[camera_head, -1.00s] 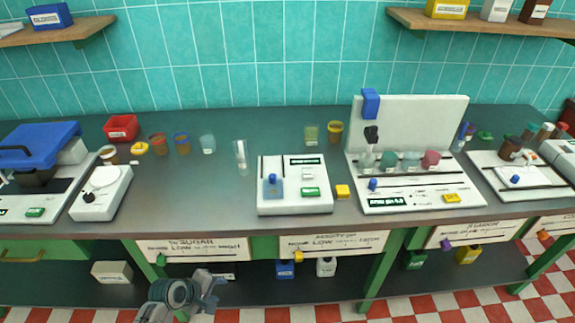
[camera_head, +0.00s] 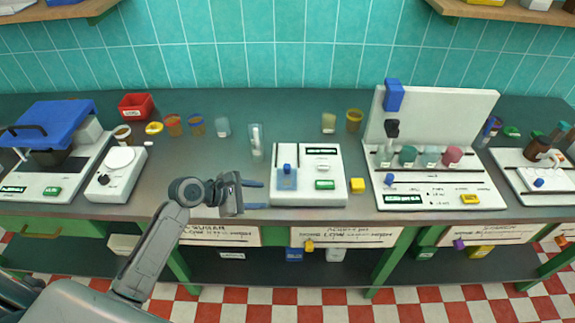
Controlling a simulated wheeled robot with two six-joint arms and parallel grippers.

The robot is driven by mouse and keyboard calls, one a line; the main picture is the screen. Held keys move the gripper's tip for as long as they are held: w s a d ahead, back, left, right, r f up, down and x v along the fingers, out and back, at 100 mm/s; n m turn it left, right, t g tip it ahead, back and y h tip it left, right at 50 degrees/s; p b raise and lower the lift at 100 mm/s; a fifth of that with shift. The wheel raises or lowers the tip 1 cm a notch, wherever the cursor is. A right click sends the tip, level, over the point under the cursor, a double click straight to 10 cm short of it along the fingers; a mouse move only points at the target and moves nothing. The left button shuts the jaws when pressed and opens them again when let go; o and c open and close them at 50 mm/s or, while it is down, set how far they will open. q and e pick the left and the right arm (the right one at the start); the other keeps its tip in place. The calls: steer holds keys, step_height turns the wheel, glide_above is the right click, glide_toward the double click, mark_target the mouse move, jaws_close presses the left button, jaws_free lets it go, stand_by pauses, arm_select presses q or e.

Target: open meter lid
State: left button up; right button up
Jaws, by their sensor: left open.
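A white box-shaped device (camera_head: 333,172), the likely meter, stands on the counter in the middle. It has a small dark display, a green label and, on its left part, a grey-blue lid-like panel (camera_head: 285,181) with a blue knob (camera_head: 287,168). The panel looks shut. My left gripper (camera_head: 263,195) is just left of the device's front left edge, fingers pointing right at it. It is open, with nothing between the fingers, and I cannot tell whether it touches the device. My right gripper is not in view.
A clear glass cylinder (camera_head: 256,140) stands behind my gripper. A white scale-like device (camera_head: 117,172) and a blue-lidded machine (camera_head: 52,128) are left. Counter between is clear.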

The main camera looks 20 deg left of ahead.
mark_target(285, 167)
arm_select(q)
steer(key=w+a+r+n+t+h, duration=0.1)
steer(key=w+a+r+n, duration=0.1)
steer(key=w+r+n, duration=0.3)
steer(key=shift+n, duration=0.3)
steer(key=x, duration=0.3)
steer(key=p+x, duration=0.1)
steer(key=x, duration=0.2)
steer(key=p+x, duration=0.1)
steer(key=x, duration=0.3)
steer(key=shift+w+a, duration=0.3)
steer(key=shift+a, duration=0.1)
steer(key=shift+p+x, duration=0.35)
steer(key=shift+x, duration=0.45)
steer(key=shift+f, duration=0.1)
steer(key=shift+c, duration=0.4)
